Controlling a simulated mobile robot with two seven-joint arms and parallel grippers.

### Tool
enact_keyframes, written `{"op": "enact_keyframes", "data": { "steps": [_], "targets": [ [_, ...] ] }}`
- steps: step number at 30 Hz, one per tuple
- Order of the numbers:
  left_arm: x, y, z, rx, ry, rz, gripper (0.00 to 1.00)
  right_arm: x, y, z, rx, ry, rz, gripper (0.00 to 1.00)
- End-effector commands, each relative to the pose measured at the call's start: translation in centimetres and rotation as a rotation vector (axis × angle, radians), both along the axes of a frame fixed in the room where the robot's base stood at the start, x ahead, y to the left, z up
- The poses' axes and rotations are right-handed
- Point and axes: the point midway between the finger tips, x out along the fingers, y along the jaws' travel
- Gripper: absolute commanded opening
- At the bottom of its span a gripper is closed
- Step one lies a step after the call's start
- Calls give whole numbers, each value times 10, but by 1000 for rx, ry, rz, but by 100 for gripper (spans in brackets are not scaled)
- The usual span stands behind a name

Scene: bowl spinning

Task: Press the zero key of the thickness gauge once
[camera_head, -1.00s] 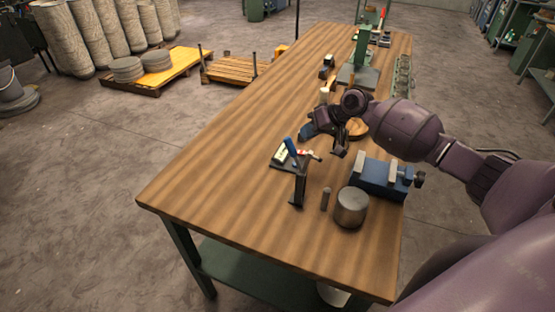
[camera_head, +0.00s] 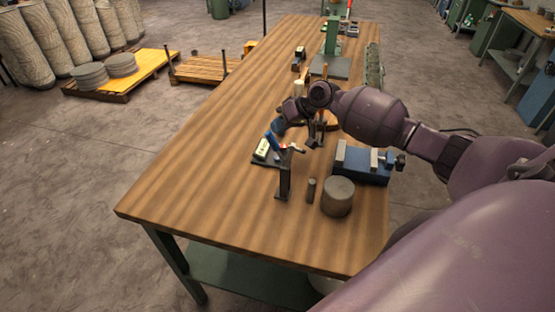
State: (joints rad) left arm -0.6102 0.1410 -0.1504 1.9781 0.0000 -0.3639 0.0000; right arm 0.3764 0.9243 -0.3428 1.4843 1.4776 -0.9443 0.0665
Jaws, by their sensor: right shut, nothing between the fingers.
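The thickness gauge appears to be the small dark device with a pale face (camera_head: 262,149) near the left-middle of the workbench. A blue upright part (camera_head: 272,142) stands at its right side. Its keys are too small to make out. My right gripper (camera_head: 316,142) is shut and empty, pointing down just right of the gauge and apart from it. A small red and white piece (camera_head: 295,148) lies between them. My left gripper is not in view.
A dark upright stand (camera_head: 284,183), a small grey cylinder (camera_head: 311,190) and a larger metal cylinder (camera_head: 337,197) stand in front. A blue vise (camera_head: 362,163) is to the right. A green stand (camera_head: 332,45) is at the far end. The bench's left side (camera_head: 190,170) is clear.

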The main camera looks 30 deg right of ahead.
Motion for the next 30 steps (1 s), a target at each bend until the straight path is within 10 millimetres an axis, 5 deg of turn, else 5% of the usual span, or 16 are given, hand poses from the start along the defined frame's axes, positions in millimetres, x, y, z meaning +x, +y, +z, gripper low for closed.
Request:
{"op": "enact_keyframes", "data": {
  "steps": [18, 30],
  "targets": [
    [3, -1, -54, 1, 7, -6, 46, 0, 0, -70, 0, 4, 0, 0],
    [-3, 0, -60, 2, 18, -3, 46, 0, 0, -78, 0, 0, 0, 0]
  ]
}}
